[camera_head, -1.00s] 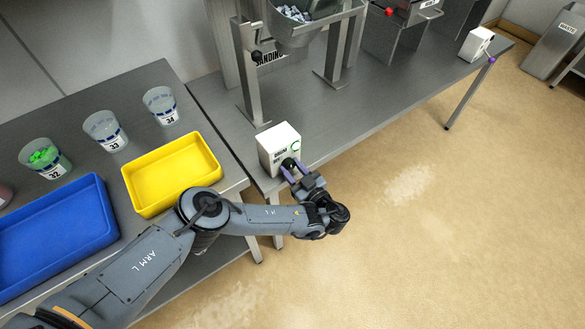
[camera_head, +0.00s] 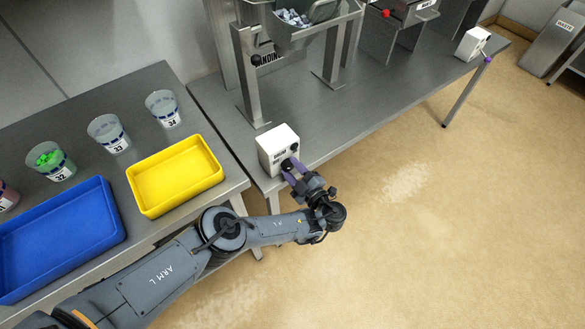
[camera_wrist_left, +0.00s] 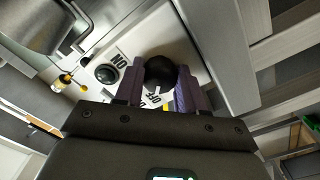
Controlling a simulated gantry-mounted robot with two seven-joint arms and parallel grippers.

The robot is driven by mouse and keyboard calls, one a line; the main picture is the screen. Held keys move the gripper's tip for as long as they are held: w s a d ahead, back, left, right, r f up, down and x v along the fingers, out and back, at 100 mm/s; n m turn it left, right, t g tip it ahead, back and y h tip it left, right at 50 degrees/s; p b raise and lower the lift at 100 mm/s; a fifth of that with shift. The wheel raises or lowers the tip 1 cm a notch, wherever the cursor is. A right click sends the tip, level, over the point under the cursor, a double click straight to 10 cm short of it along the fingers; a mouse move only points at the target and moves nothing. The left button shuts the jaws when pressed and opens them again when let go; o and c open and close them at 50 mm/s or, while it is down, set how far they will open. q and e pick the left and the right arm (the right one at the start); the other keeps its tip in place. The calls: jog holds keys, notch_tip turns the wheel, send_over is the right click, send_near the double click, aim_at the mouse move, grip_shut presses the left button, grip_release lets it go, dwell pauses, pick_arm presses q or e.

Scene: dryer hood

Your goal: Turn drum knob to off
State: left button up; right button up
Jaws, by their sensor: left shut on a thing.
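A white control box (camera_head: 267,150) stands on the front corner of the grey metal table. Its black drum knob (camera_head: 287,164) is on the face toward my arm, and a dark round button (camera_head: 295,147) sits beside it. My left gripper (camera_head: 293,172) is at that face with its purple fingers shut on the knob. In the left wrist view the black knob (camera_wrist_left: 160,73) shows between the two fingers (camera_wrist_left: 157,88). A round black button (camera_wrist_left: 106,74) and printed labels, partly hidden, are beside it. My right gripper is out of view.
A steel hopper frame (camera_head: 250,85) stands behind the box. A yellow tray (camera_head: 150,204), a blue tray (camera_head: 112,205) and several cups (camera_head: 108,133) are on the left table. Another white box (camera_head: 471,43) is at the far right. Open floor lies in front.

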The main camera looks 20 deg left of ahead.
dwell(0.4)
pick_arm(q)
jog(key=o, duration=1)
jog(key=shift+o, duration=0.2)
jog(key=p+v, duration=0.2)
jog(key=v, duration=0.9)
jog(key=shift+f, duration=0.1)
